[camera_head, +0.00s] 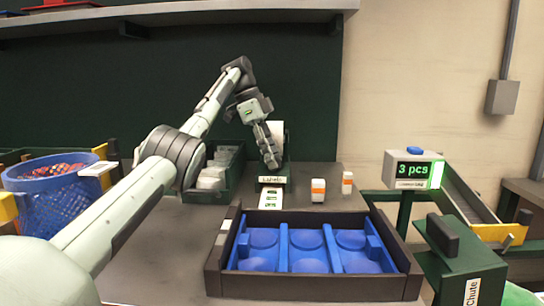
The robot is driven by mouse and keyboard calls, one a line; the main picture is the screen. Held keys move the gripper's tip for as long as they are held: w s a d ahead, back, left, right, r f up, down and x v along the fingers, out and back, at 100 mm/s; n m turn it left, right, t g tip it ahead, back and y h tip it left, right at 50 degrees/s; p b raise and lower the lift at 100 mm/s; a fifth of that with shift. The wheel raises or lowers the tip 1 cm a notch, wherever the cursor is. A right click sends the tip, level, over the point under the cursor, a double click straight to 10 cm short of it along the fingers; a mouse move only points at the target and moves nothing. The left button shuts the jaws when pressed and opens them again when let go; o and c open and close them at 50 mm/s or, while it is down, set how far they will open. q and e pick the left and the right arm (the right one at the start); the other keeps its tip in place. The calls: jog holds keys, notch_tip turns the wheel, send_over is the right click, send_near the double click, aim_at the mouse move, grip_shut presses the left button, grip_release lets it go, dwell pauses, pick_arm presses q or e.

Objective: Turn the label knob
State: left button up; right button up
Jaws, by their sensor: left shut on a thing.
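The label dispenser (273,181) stands at the back of the grey table, with a white roll (276,128) at its top and a dark front marked "Labels". A white label strip (270,198) with green print comes out of its front onto the table. My left gripper (271,162) points down at the dispenser, just above its front, and is shut on the label knob. The knob itself is hidden behind the fingers. My right gripper is not in view.
A dark tray (313,287) with blue compartments lies in front. Two small orange-and-white bottles (318,190) (347,183) stand right of the dispenser. A display (413,169) reads "3 pcs". A blue basket (50,200) is left; a chute box (462,262) is right.

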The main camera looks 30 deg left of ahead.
pick_arm(q)
jog(key=shift+r+m, duration=0.1)
jog(key=shift+m, duration=0.4)
jog(key=o, duration=1.1)
jog(key=shift+o, duration=0.3)
